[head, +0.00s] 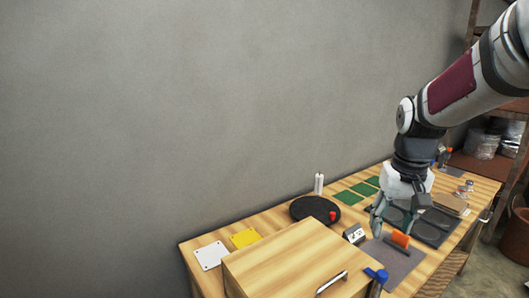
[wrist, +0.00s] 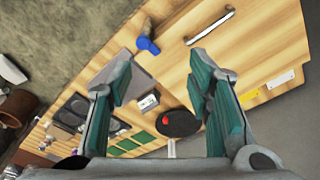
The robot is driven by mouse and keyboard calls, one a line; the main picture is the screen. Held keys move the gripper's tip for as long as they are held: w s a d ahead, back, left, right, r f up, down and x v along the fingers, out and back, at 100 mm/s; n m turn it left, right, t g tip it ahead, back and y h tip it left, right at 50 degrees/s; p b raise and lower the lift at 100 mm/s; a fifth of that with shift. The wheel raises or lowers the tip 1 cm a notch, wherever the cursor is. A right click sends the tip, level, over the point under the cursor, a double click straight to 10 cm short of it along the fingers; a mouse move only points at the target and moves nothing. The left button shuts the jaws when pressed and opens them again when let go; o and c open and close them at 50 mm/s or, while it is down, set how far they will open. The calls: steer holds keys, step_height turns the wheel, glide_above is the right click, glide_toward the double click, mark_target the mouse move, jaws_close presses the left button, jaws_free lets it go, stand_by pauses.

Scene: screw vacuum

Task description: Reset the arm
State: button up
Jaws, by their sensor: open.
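My gripper (head: 388,212) hangs above the right part of the wooden workbench (head: 283,214), its fingers pointing down. In the wrist view my gripper (wrist: 160,85) is open, with two teal-padded fingers wide apart and nothing between them. Below and near it in the head view is an orange object (head: 400,239) on a grey mat (head: 403,262). A blue object (head: 377,275) is at the bench's front, and it also shows in the wrist view (wrist: 147,45). My arm comes in from the upper right and hides part of the bench.
A wooden box (head: 290,255) stands at the front left. Behind it are a white plate (head: 210,255), a yellow plate (head: 244,238) and a black round tray (head: 314,208) with a red piece. Green squares (head: 348,197) and dark trays (head: 436,228) lie farther right. The wall is bare.

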steer(key=s+a+r+t, duration=0.1)
steer(key=s+a+r, duration=0.1)
steer(key=s, duration=0.5)
steer(key=s+a+r+n+t, duration=0.1)
steer(key=s+a+r, duration=0.1)
steer(key=s+a, duration=0.2)
steer(key=s+a+r+t, duration=0.2)
steer(key=s+a, duration=0.1)
steer(key=s, duration=0.6)
steer(key=shift+s+r+n, duration=0.3)
steer(key=shift+s+r, duration=0.05)
steer(key=shift+r, duration=0.05)
